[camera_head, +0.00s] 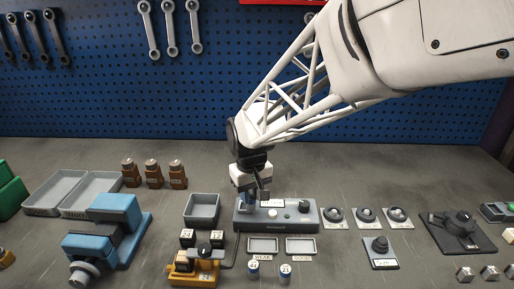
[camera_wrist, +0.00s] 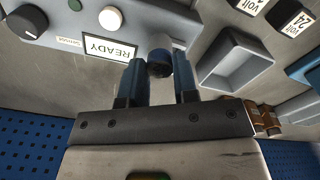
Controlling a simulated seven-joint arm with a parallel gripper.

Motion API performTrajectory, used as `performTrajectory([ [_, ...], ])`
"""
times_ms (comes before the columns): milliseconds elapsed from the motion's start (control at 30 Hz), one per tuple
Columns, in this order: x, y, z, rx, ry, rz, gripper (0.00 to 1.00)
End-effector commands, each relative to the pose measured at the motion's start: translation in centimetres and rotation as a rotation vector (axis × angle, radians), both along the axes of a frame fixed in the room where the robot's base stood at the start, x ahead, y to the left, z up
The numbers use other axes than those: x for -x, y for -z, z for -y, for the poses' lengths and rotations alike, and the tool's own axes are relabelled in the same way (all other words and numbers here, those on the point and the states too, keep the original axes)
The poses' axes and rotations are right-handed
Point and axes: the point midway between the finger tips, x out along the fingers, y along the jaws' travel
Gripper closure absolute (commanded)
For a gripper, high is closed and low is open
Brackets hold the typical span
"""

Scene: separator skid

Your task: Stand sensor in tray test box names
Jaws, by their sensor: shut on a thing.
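My gripper (camera_head: 264,196) is over the left end of the grey test box (camera_head: 275,222). The box's display reads READY in the wrist view (camera_wrist: 108,48), beside a pale round lamp (camera_wrist: 110,18) and a dark knob (camera_wrist: 27,21). Two shallow trays stand in front of the box: the left one (camera_head: 263,239) labelled WEAK, the right one (camera_head: 300,239) apparently GOOD. Both look empty.
Two blue-and-white numbered cylinders (camera_head: 285,271) stand before the trays. A blue vise (camera_head: 108,232) is farther left.

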Motion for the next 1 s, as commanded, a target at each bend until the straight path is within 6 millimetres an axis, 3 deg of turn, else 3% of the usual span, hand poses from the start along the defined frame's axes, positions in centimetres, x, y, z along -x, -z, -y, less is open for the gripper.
performTrajectory([
  [300, 4.9, -0.8, 2.3, 0.001, -0.006, -0.013, 1.00],
  [500, 6.8, -0.9, 3.1, 0.001, -0.009, -0.020, 1.00],
  [1000, 7.5, -0.9, 3.4, 0.002, -0.010, -0.023, 1.00],
])
